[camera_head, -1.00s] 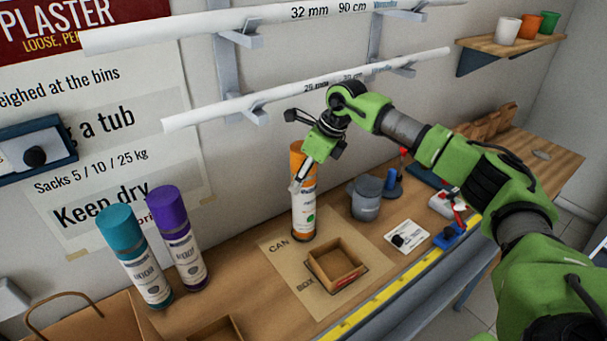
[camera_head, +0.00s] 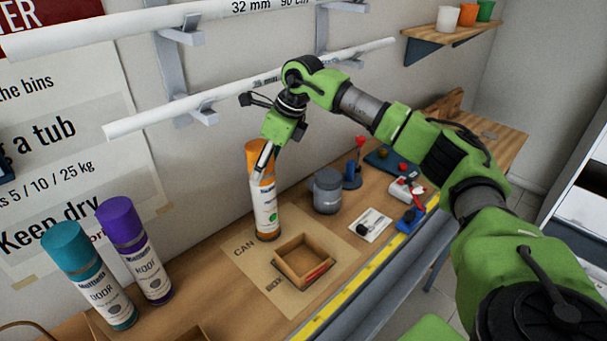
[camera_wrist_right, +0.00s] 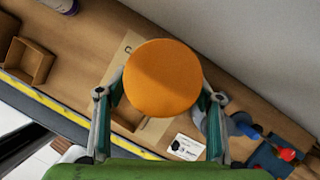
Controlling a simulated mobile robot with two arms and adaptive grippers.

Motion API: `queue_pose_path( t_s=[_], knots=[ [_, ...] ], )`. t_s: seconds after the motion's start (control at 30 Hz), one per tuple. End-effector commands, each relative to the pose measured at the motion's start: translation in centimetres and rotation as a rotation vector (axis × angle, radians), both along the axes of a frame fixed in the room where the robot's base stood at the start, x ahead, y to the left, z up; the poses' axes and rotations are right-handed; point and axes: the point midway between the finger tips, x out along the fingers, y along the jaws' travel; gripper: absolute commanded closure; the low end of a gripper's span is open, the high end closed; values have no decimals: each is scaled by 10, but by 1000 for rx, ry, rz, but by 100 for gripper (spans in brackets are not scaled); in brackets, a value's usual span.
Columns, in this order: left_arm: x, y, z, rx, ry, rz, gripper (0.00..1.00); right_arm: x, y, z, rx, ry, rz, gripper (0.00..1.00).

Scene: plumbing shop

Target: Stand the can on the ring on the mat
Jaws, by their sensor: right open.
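The can (camera_head: 265,208), with an orange cap and white label, stands upright on the tan mat (camera_head: 254,268), beside the printed word CAN. The ring is not visible; the can's base covers that spot. My right gripper (camera_head: 262,165) is at the top of the can from above. In the right wrist view the orange cap (camera_wrist_right: 163,78) lies between its two spread fingers, with gaps visible towards the fingertips. My left gripper is not in view.
An open cardboard box (camera_head: 303,262) sits on the mat near the word BOX. A grey tub (camera_head: 327,192) stands right of the can. Teal (camera_head: 88,275) and purple (camera_head: 135,250) cans stand left. White pipes (camera_head: 250,90) on wall brackets run behind my gripper.

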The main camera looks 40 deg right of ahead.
Motion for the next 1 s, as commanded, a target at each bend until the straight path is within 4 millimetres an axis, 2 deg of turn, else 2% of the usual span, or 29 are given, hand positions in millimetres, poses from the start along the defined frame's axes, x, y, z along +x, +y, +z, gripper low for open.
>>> queue_pose_path(
  t_s=[0.03,0.1,0.3,0.5,0.7,1.0],
  knots=[
    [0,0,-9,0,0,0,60,-3,-4,10,0,-9,-1,39],
    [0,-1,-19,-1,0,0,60,-19,-16,5,-3,-1,-4,39],
    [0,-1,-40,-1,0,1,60,-59,-43,6,-2,0,-4,39],
    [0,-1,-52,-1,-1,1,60,-88,-64,8,-2,-1,-3,39],
    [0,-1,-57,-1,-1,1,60,-101,-72,11,0,0,-1,39],
    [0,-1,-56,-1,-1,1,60,-102,-72,12,0,0,0,39]
  ],
)
